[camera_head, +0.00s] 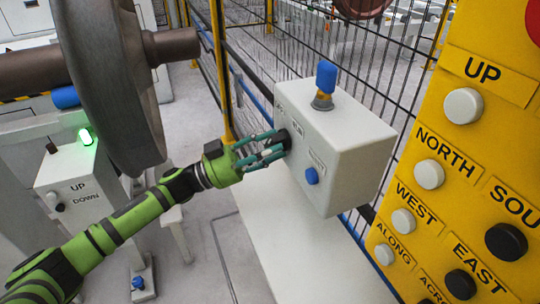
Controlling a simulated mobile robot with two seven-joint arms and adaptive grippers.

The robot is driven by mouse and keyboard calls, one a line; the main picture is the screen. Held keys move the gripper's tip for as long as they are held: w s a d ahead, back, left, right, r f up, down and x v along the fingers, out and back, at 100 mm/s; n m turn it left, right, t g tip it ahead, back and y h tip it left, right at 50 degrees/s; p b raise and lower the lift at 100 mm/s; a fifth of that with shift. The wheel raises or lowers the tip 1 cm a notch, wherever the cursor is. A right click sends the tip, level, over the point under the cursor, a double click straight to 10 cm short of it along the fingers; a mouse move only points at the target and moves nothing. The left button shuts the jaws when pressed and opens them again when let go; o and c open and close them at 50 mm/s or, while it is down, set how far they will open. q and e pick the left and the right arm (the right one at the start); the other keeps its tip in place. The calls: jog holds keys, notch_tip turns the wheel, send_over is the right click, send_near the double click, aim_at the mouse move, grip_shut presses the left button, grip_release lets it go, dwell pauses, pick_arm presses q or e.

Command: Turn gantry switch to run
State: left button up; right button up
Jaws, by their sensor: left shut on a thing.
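A light grey control box (345,150) stands right of centre, with a blue-topped part (325,85) on its top and a blue button (311,176) low on its front face. A dark switch knob (286,139) sits on the upper part of that face. My left gripper (277,148) reaches it from the left, with its teal fingers shut around the knob. The fingers partly hide the knob and nearby labels, so I cannot tell its setting. My right gripper is not in view.
A yellow panel (470,150) with round buttons labelled UP, NORTH, WEST and others fills the right side. A large wheel (118,85) on an axle stands at the left. A small UP/DOWN box (80,195) with a green light stands below it. Black wire fencing (400,60) runs behind.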

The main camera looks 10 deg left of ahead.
pick_arm(q)
jog(key=m, duration=0.1)
jog(key=m+g+b, duration=0.1)
jog(key=m, duration=0.1)
jog(key=shift+w+a+r+g, duration=0.2)
jog(key=shift+r+g, duration=0.1)
jog(key=shift+r+m, duration=0.1)
jog(key=shift+m, duration=0.6)
jog(key=shift+c, duration=0.3)
jog(key=o, duration=1)
jog(key=shift+c, duration=0.2)
jog(key=shift+w+d, duration=0.1)
jog(key=shift+f, duration=0.2)
jog(key=shift+b, duration=0.3)
